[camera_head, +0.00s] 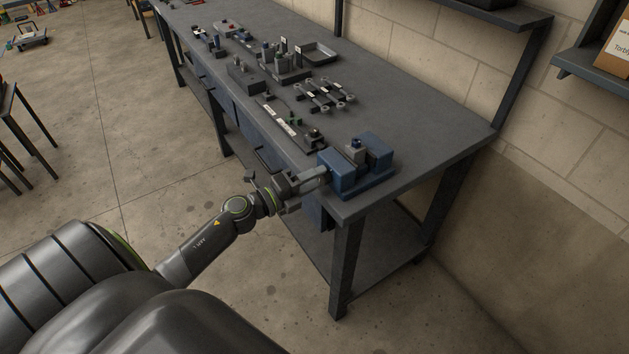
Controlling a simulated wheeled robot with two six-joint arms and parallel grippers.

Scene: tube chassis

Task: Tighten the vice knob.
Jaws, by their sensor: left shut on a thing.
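A blue vice (345,184) sits on the near right corner of the dark grey workbench (430,128). The vice knob is at the vice's left side, hidden by my gripper. My left gripper (311,177) reaches in from the left at the bench's front edge and is shut on the knob. My right gripper is not in view.
Metal linkage parts (324,95), a long plate (287,125), small fixtures and a grey tray (318,53) lie farther along the bench. A block wall (420,55) and a shelf (598,80) are at the right. Open floor (150,150) lies left.

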